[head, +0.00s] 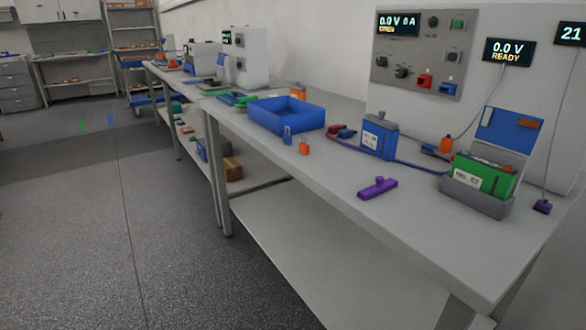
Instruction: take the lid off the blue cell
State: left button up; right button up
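The blue cell (377,143) stands upright on the bench, with a white label on its front. The label's print is too small to read. Neither of my grippers is in view.
A green cell (495,181) sits in a grey holder with a blue panel behind it. A purple piece (378,188) lies in front. Red clips (342,131) and a blue cable lie beside the blue cell. A blue tray (263,121) stands left. The bench (430,225) is clear in front.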

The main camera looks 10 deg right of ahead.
aim_at(380, 120)
jog(key=i+j+z, duration=0.15)
jog(key=z, duration=0.35)
jog(key=i+j+z, duration=0.3)
jog(key=z, duration=0.2)
jog(key=i, duration=0.05)
